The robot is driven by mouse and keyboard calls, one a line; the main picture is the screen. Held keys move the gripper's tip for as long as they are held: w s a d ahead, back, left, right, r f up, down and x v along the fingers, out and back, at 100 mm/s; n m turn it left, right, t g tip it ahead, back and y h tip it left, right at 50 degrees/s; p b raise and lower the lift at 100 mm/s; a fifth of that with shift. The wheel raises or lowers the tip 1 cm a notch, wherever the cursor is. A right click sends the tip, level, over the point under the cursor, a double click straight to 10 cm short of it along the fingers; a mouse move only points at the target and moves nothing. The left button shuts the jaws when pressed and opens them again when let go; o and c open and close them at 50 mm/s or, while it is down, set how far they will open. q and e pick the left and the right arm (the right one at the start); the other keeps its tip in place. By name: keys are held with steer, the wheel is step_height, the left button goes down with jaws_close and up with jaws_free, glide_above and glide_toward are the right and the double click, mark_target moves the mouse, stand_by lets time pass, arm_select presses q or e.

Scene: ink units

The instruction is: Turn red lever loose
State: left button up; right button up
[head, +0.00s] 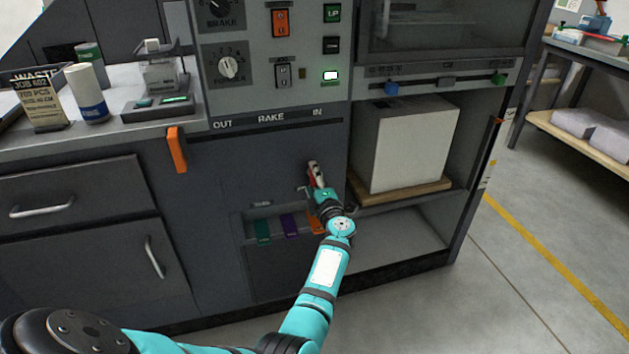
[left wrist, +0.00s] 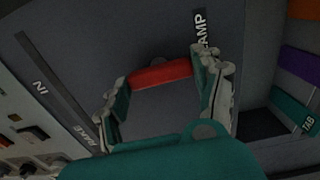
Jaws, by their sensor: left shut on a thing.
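The red lever (left wrist: 160,73) is a short rounded red bar on the dark cabinet front, beside a label that reads "AMP" where visible. In the left wrist view it spans between the two fingers of my left gripper (left wrist: 163,88), which is shut on it. In the head view my left gripper (head: 317,176) reaches the panel below the "RAKE" slot, and only a little red shows there; the gripper hides most of the lever. My right gripper is in neither view.
Below the lever is a recess with a green tab (head: 263,231), a purple tab (head: 289,225) and an orange tab (head: 315,222). An orange handle (head: 177,150) sticks out at the slot's left. A white paper stack (head: 408,147) stands in the open bay to the right.

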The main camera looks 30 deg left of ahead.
arm_select(q)
steer(key=shift+f, duration=0.1)
steer(key=o, duration=1.2)
